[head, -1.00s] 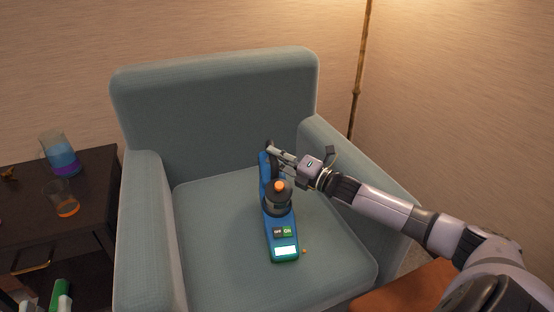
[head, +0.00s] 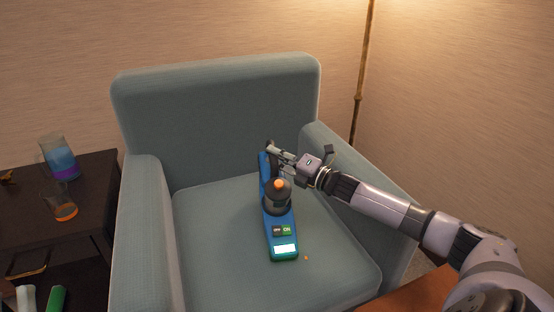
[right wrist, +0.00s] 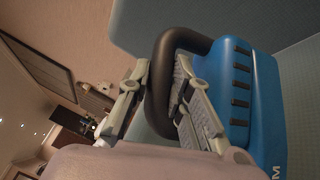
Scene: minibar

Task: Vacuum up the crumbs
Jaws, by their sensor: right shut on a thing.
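The blue handheld vacuum (head: 279,223) is on the armchair seat, its bright front end toward me. It has a dark round part with an orange knob, and OFF and ON buttons. My right gripper (head: 272,152) is at its far end. In the right wrist view, the right gripper (right wrist: 160,95) is shut on the vacuum's black handle (right wrist: 161,75), beside the blue body (right wrist: 252,95). A small orange crumb (head: 306,258) lies on the seat just right of the vacuum's front end. Other crumbs may be hidden under the vacuum. My left gripper is out of view.
The grey-green armchair (head: 215,110) has raised arms at both sides and a high back. A dark side table (head: 95,200) at left holds a jug (head: 60,160) and a glass (head: 63,207). A lamp pole (head: 359,90) stands behind. The seat's front and left are clear.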

